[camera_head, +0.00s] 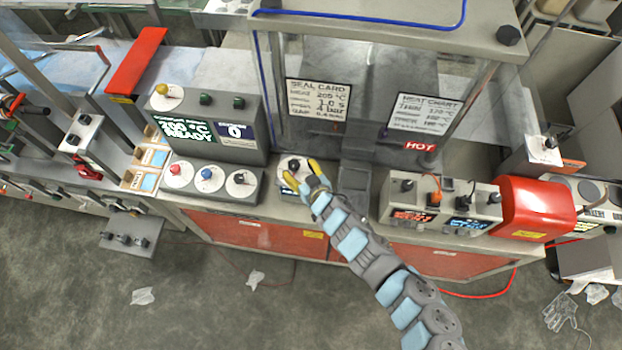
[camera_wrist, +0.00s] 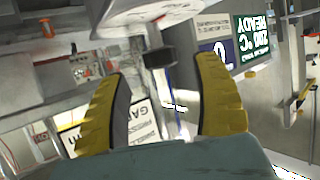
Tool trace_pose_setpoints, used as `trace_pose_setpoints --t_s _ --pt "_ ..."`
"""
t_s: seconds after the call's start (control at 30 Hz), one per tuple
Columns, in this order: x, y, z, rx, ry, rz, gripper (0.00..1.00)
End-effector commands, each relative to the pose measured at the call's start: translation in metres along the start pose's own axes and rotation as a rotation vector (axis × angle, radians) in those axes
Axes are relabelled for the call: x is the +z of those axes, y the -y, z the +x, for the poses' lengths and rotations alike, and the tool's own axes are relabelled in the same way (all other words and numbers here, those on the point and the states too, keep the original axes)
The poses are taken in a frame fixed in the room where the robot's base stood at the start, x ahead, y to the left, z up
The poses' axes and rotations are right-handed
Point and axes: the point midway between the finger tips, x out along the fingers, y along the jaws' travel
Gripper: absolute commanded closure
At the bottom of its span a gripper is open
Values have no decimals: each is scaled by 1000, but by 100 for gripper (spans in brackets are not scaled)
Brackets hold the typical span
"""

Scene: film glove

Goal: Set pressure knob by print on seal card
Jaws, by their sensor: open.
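The seal card (camera_head: 318,101) is a white printed sheet on the back of the press. Its lines seem to read 205 °C, 1.0 s and 4 bar; the small print is blurred. A black knob (camera_head: 293,164) on a pale round dial sits on the bench front, partly hidden by my gripper (camera_head: 307,177). In the wrist view the dark knob (camera_wrist: 158,58) stands out from its white dial (camera_wrist: 145,18). My gripper (camera_wrist: 160,70) is open, its yellow fingers on either side of the knob's end with gaps visible. The knob's setting cannot be read.
Left of the knob stands a control box (camera_head: 212,126) with a green READY display and a 0 display. Red, blue and black knobs sit on a panel (camera_head: 211,184) before it. A heat chart (camera_head: 424,112), HOT label (camera_head: 420,146) and red unit (camera_head: 536,207) are to the right.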

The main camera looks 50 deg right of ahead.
Motion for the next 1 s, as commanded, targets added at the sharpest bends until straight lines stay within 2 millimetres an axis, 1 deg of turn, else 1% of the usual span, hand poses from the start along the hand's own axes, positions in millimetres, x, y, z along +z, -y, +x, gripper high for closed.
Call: trace_pose_setpoints --t_s 0.1,0.6,0.8,1.0 --pt "0 1 -14 -2 -1 1 34" --pt "0 1 -66 -3 -2 2 34" --pt "-1 0 -79 -1 -3 1 34" --pt "-1 2 -84 -3 -3 1 34"
